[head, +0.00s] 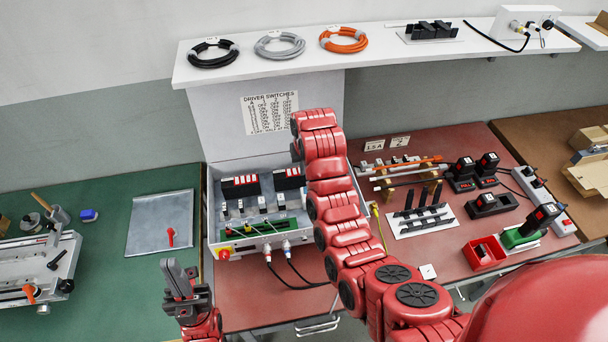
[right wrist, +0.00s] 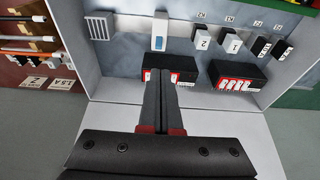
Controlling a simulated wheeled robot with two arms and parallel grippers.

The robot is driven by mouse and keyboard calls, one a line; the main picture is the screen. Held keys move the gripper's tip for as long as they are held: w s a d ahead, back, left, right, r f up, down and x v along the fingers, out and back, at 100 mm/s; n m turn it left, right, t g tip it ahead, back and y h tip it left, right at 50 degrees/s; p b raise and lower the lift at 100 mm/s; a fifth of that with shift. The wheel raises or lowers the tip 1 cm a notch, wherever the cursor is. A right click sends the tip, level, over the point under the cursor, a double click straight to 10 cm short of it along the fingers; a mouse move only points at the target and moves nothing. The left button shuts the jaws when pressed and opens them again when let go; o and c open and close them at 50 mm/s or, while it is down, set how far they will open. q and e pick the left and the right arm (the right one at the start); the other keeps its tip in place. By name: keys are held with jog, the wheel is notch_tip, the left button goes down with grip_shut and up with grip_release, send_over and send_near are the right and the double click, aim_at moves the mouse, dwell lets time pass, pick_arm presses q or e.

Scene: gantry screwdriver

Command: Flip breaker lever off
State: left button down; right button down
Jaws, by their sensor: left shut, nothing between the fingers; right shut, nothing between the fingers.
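An open grey electrical box (head: 212,215) stands at the back of the red bench. It holds two black blocks with red and white markings, one on the left (head: 240,187) and one on the right (head: 289,179). In the right wrist view, my right gripper (right wrist: 160,72) is shut and empty, its fingertips in front of one black block (right wrist: 185,75); contact is unclear. The other block (right wrist: 238,82) is to its right. A white module with a blue face (right wrist: 159,43) sits beyond the tips. I cannot tell which part is the breaker lever. My left gripper (head: 178,272) is shut and empty, left of the box.
My right arm hides the box's right side in the head view. A shelf (head: 380,62) with cable coils runs above. Black tools and a red bin (head: 484,254) stand right. A metal plate (head: 160,222) lies on the green bench. Cables hang before the box.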

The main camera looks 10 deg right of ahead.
aim_at(304, 189)
jog(key=p+x, duration=0.2)
jog(key=x, duration=0.5)
jog(key=shift+f+p, duration=0.25)
jog(key=shift+p, duration=0.1)
jog(key=shift+x, duration=0.8)
jog(key=shift+s+r+t, duration=0.1)
jog(key=shift+s+t, duration=0.1)
jog(key=shift+t, duration=0.4)
jog(key=shift+s+t+b, duration=0.15)
jog(key=shift+t+b, duration=0.15)
jog(key=shift+b, duration=0.05)
jog(key=shift+s+t+b, duration=0.2)
jog(key=shift+t+b, duration=0.2)
jog(key=shift+b, duration=0.05)
jog(key=s+t+b, duration=0.1)
jog(key=t+b, duration=0.2)
jog(key=b, duration=0.2)
jog(key=shift+s+f+t+b, duration=0.3)
jog(key=shift+s+f+t, duration=0.1)
jog(key=shift+r+p, duration=0.3)
jog(key=shift+r, duration=0.25)
jog(key=shift+w, duration=0.15)
